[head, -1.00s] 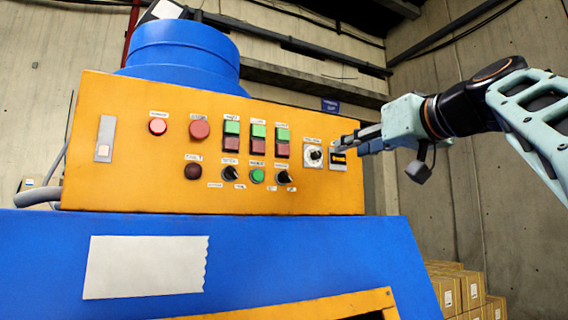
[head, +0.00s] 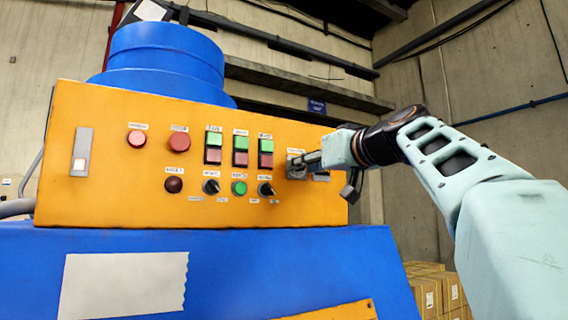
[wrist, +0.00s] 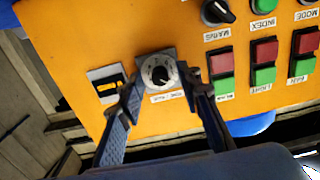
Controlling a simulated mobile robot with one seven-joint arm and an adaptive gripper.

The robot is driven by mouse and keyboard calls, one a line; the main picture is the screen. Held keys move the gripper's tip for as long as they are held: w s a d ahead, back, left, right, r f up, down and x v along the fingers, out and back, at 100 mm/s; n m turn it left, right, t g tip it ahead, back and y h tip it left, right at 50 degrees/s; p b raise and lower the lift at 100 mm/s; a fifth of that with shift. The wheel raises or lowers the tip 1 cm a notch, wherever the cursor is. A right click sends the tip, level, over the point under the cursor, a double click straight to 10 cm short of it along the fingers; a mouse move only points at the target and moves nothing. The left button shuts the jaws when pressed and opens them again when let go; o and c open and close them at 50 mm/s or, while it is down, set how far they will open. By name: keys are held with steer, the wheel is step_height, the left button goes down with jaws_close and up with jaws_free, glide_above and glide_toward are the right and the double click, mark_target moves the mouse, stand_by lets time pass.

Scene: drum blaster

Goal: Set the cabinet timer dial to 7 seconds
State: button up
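The timer dial (wrist: 158,73) is a black knob on a white round scale with a grey square plate, on the orange panel (wrist: 75,40). In the wrist view my gripper (wrist: 163,82) is open, with one fingertip on each side of the dial. I cannot tell whether the fingers touch it. In the head view my gripper (head: 299,161) is at the panel's right end and covers most of the dial. The pointer's exact setting is too small to read. A small display with orange digits (wrist: 107,88) sits beside the dial; its number is not legible.
Green and red button pairs (head: 265,152) are left of the dial in the head view. Black selector knobs (head: 266,189) and a green button (head: 239,188) are below them. Cardboard boxes (head: 437,290) stand at the lower right. The panel is on a blue machine (head: 230,270).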

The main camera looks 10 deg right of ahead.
jaws_close()
stand_by(0.5)
steer(key=m+p, duration=0.5)
steer(key=m, duration=1.8)
steer(key=shift+m, duration=0.3)
stand_by(0.4)
